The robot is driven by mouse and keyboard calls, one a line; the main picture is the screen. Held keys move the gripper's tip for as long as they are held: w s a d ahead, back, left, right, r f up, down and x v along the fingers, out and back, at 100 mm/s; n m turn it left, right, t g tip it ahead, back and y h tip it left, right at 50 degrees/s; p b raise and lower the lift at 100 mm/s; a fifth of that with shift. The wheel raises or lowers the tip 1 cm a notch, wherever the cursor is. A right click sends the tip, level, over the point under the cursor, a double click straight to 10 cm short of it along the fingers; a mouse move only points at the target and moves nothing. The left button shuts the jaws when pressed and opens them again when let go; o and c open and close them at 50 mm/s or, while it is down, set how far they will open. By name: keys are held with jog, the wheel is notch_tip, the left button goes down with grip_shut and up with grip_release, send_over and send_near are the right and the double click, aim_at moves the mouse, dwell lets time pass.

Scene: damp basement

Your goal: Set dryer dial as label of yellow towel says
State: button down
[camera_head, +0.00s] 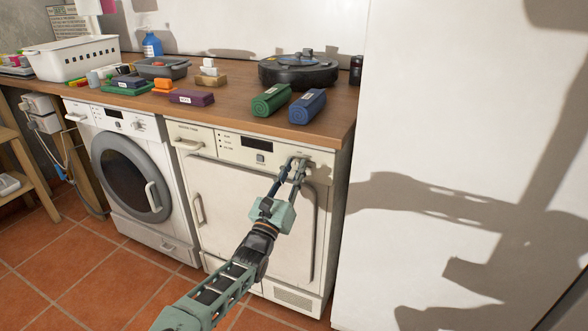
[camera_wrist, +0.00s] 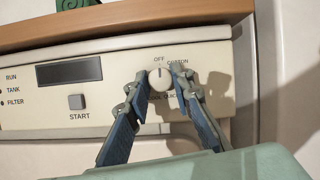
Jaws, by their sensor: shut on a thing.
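The dryer (camera_head: 245,195) is the right-hand white machine under the wooden counter. Its round white dial (camera_wrist: 160,79) sits on the panel, with OFF printed above and COTTON at upper right. Lower lettering is partly hidden by my fingers. The dial's mark appears to point up at OFF. My gripper (camera_wrist: 160,76) is shut on the dial, one finger on each side; the head view also shows the gripper (camera_head: 298,162) at the panel's right end, covering the dial. I cannot clearly make out a yellow towel or its label; small coloured items lie near the basket.
A washer (camera_head: 125,170) with a round door stands left of the dryer. On the counter (camera_head: 232,115) are rolled green (camera_head: 270,100) and blue (camera_head: 307,106) towels, a purple folded towel (camera_head: 191,97), a black round device (camera_head: 298,73) and a white basket (camera_head: 75,60). A white wall is at right.

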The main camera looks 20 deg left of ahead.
jog(key=m+h+p, duration=0.1)
jog(key=m+h, duration=0.1)
jog(key=m, duration=0.2)
jog(key=m+g+h+p, duration=0.1)
jog(key=m+h, duration=0.1)
jog(key=m, duration=0.2)
jog(key=shift+a, duration=0.1)
jog(key=m+g+h, duration=0.1)
jog(key=m, duration=0.1)
jog(key=m+h, duration=0.1)
jog(key=m, duration=0.2)
jog(key=m+g, duration=0.1)
jog(key=m, duration=0.2)
jog(key=shift+a+r+g+h, duration=0.1)
jog(key=shift+a+g+h, duration=0.05)
jog(key=shift+g+h, duration=0.2)
jog(key=m+g, duration=0.1)
jog(key=m, duration=0.2)
jog(key=m+g+b, duration=0.1)
jog(key=m, duration=0.3)
jog(key=shift+r+g, duration=0.1)
jog(key=shift+g, duration=0.25)
jog(key=m+g+y+b, duration=0.1)
jog(key=m+b, duration=0.1)
jog(key=m, duration=0.2)
jog(key=shift+r, duration=0.15)
jog(key=shift+r, duration=0.1)
jog(key=c, duration=1.7)
grip_release()
jog(key=shift+s, duration=0.1)
